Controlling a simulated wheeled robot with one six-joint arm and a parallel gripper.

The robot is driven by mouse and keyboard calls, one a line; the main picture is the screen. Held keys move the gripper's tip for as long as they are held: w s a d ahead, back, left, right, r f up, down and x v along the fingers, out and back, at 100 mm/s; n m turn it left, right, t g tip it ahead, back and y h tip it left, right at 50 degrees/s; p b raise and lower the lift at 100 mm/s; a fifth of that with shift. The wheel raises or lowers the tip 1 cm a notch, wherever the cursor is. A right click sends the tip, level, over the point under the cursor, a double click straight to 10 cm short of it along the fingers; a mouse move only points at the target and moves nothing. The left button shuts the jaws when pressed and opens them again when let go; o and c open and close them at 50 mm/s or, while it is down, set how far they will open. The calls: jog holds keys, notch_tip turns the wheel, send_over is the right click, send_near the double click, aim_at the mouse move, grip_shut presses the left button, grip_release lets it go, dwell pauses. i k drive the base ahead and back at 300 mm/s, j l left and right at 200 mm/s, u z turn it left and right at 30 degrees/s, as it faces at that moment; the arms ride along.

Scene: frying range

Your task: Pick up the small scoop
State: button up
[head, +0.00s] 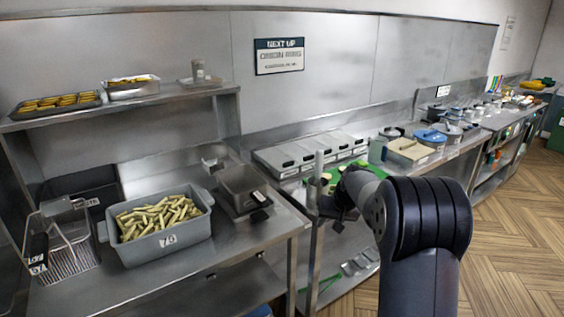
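I cannot single out the small scoop with certainty. A small metal piece (214,156) at the back of the near counter, behind a grey metal bin, could be a scoop, but it is too small to tell. My gripper (338,210) is at the end of my arm, near the counter's right part, by some green items (320,184). The gripper is dark and partly hidden by my arm, so its fingers do not show clearly. I cannot see whether it holds anything.
A grey tub of cut fries (110,232) stands on the near counter, with a wire fry basket (68,240) at its left and the metal bin (240,183) at its right. Lidded containers (300,152) line the back. Open wooden floor (515,235) lies at right.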

aim_at(210, 170)
jog(key=z, duration=0.45)
jog(key=i+z, duration=0.1)
jog(key=z, duration=0.8)
jog(key=i+z, duration=0.15)
jog(key=z, duration=0.35)
jog(key=j+z, duration=0.1)
jog(key=z, duration=0.8)
jog(key=i+j+z, duration=0.1)
jog(key=z, duration=0.35)
jog(key=j+u, duration=0.15)
jog(key=j, duration=0.35)
jog(key=i+j+u, duration=0.15)
jog(key=j, duration=0.4)
jog(key=j+u, duration=0.15)
jog(key=u, duration=0.3)
jog(key=j+u, duration=0.2)
jog(key=u, duration=0.25)
jog(key=j+u, duration=0.15)
jog(key=u, duration=0.25)
jog(key=j+u, duration=0.15)
jog(key=u, duration=0.3)
jog(key=j+u, duration=0.1)
jog(key=u, duration=0.35)
jog(key=i+u, duration=0.1)
jog(key=u, duration=0.3)
jog(key=j+u, duration=0.1)
jog(key=u, duration=0.35)
jog(key=i+u, duration=0.1)
jog(key=u, duration=0.75)
jog(key=i, duration=0.05)
